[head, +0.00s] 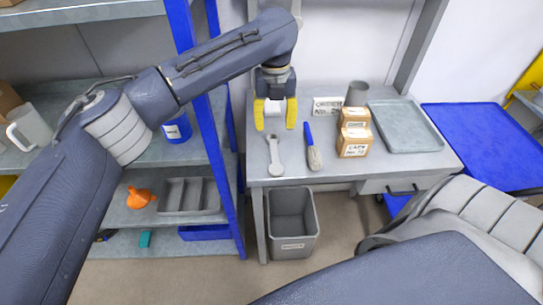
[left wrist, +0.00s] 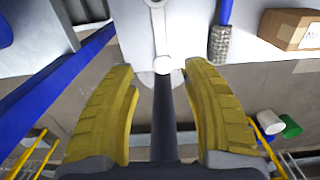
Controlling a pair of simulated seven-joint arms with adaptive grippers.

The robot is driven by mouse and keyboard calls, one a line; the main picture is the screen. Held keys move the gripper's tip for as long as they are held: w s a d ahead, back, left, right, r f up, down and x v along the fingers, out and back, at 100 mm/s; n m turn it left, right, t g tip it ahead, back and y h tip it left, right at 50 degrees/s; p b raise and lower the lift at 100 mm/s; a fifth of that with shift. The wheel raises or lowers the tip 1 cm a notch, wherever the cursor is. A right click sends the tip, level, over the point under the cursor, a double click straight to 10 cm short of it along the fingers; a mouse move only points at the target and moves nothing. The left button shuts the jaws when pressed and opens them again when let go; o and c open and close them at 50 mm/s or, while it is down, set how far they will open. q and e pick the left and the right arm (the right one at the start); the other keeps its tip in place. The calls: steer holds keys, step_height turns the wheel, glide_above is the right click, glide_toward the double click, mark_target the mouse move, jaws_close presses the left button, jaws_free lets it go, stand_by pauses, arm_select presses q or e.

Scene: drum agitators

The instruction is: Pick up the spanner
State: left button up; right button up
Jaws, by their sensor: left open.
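The spanner (head: 274,155) is a light grey tool lying flat on the workbench (head: 300,174), near its left front part. In the left wrist view the spanner (left wrist: 161,40) is at the top centre, beyond the fingertips. My left gripper (head: 275,124) is open, with yellow fingers pointing down, just behind and above the spanner in the head view. In the left wrist view the gripper (left wrist: 160,75) has nothing between its fingers that I can see held. My right gripper is out of view; only part of my right arm shows at the lower right.
A blue-handled brush (head: 312,147) lies right of the spanner. Cardboard boxes (head: 354,142), a grey cup (head: 357,93), a sign (head: 327,106) and a grey tray (head: 437,146) stand further right. A blue-posted shelf (head: 218,150) is left. A grey bin (head: 292,243) stands below.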

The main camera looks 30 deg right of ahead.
mark_target(275, 156)
arm_select(q)
step_height(275, 156, down, 14)
steer(key=shift+f, duration=0.1)
stand_by(0.7)
jaws_close()
stand_by(0.4)
